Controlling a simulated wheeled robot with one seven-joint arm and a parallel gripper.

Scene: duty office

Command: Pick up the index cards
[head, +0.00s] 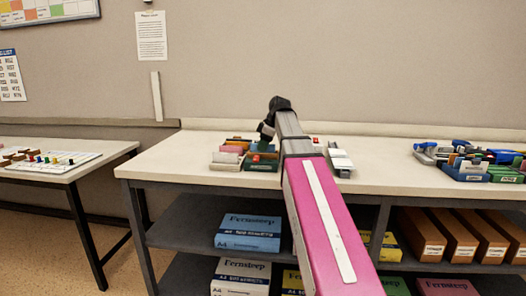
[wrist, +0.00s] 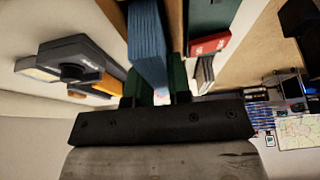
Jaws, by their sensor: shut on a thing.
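The index cards look to be the blue, ridged stack (wrist: 147,40) in the wrist view. My gripper (wrist: 158,82) has its green fingers on either side of the stack's near end and is shut on it. My own arm hides part of that cluster. I cannot tell whether the stack is clear of the things around it.
Around it in the wrist view are a red item (wrist: 209,45) and a dark grey device (wrist: 75,62). White stacked items (head: 340,160) lie right of my arm on the long table (head: 385,160). More office items (head: 465,160) crowd its right end; bare tabletop lies between.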

